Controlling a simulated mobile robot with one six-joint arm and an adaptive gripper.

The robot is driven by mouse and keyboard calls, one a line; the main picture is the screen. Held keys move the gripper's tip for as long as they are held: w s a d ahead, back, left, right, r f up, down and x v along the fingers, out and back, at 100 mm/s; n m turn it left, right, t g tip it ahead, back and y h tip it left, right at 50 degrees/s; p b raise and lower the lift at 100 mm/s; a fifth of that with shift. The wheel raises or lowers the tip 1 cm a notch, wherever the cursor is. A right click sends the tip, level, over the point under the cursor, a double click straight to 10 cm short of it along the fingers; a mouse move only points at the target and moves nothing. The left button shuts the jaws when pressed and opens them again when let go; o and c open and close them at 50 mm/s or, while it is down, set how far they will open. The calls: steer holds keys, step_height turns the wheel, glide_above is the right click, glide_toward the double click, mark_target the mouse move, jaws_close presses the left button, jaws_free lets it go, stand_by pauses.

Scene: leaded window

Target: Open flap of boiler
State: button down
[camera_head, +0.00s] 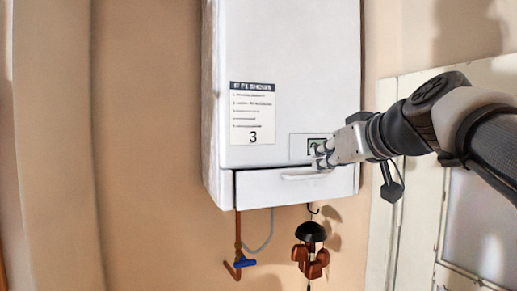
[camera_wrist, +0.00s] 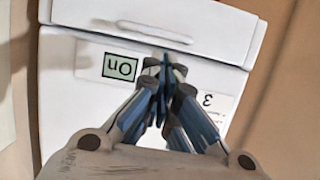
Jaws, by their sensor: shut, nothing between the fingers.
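The white boiler (camera_head: 290,90) hangs on the wall in the head view. Its flap (camera_head: 270,190) is the low front panel at the bottom, with a pale bar handle (camera_head: 300,177). A dark line runs along the flap's top edge at the left; the flap looks closed or nearly so. My gripper (camera_head: 322,157) is shut and empty, in front of the small display and just above the handle's right end. In the upside-down wrist view, the flap (camera_wrist: 190,14) and handle (camera_wrist: 140,31) lie beyond my shut fingertips (camera_wrist: 163,62). I cannot tell whether they touch the boiler.
A notice marked 3 (camera_head: 252,115) is on the boiler front. Below hang a pipe with a blue valve (camera_head: 245,262) and a dark-topped wind chime (camera_head: 310,250). A pale door (camera_head: 400,230) stands right.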

mark_target(305, 187)
steer(key=p+x, duration=0.1)
steer(key=x, duration=0.5)
steer(key=shift+w+f+p, duration=0.15)
steer(key=shift+w+p, duration=0.15)
steer(key=shift+w, duration=0.1)
